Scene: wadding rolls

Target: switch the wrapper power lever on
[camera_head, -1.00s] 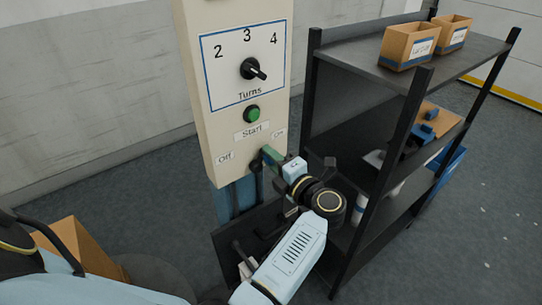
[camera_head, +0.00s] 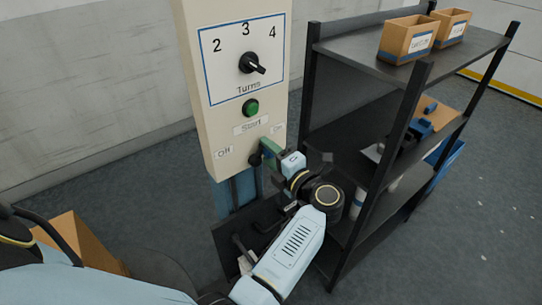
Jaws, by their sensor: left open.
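The cream control panel (camera_head: 199,110) has an Off label (camera_head: 223,152) at its lower left and an On label (camera_head: 277,128) at its lower right. The black wrapper power lever (camera_head: 255,159) shows in part between and below these labels. My left gripper (camera_head: 268,154), with greenish fingers, is open at the lever, just to its right. The gripper hides part of the lever, so I cannot tell its exact tilt or whether the fingers touch it. My right gripper is not in view.
Above the lever are a green Start button (camera_head: 251,107) and a black Turns dial (camera_head: 250,64). A dark shelf rack (camera_head: 350,50) with cardboard bins (camera_head: 405,40) stands close on the right of my arm. A cardboard box (camera_head: 78,246) is at the lower left.

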